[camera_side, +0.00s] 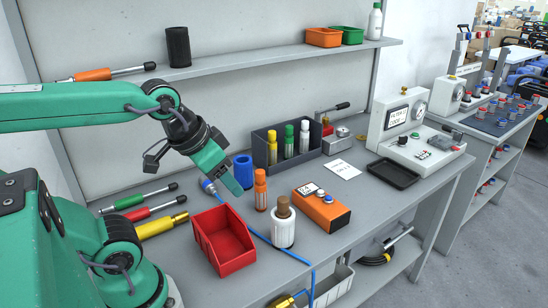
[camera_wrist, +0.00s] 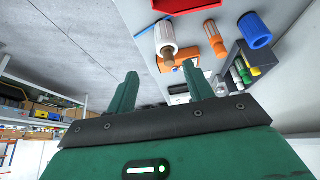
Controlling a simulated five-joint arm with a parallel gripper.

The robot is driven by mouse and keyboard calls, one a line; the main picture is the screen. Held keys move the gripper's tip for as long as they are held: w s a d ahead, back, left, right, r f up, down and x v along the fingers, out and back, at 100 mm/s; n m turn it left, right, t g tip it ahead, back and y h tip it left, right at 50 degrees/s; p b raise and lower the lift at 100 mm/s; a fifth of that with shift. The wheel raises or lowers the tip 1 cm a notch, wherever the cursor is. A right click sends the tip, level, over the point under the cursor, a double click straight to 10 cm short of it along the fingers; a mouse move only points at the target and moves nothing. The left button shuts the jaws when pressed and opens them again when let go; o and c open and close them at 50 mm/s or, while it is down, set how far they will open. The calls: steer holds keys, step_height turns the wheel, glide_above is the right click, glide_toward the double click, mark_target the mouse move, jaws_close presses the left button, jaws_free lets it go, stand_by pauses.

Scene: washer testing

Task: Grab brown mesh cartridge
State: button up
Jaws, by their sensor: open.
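The brown cartridge (camera_side: 283,208) stands upright on the bench, its lower part a white ribbed body or sleeve (camera_side: 283,232); I cannot make out a mesh. It also shows in the wrist view (camera_wrist: 168,50), beyond and above my fingertips, apart from them. My gripper (camera_side: 233,182) is in the air over the bench, up and left of the cartridge in the side view. In the wrist view its two green fingers (camera_wrist: 162,88) are spread apart with nothing between them.
An orange cylinder (camera_side: 260,188) and a blue one (camera_side: 243,171) stand close by. A red bin (camera_side: 222,240) is left of the cartridge, an orange box (camera_side: 322,210) right. A dark rack (camera_side: 265,152) holds several cartridges behind. A blue cable crosses the bench.

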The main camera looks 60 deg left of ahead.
steer(key=w, duration=0.2)
steer(key=m+g, duration=0.3)
steer(key=g, duration=0.3)
glide_above(283, 199)
step_height(283, 199, down, 5)
steer(key=shift+s+f, duration=0.1)
steer(key=shift+s, duration=0.05)
steer(key=shift+f, duration=3.9)
jaws_close()
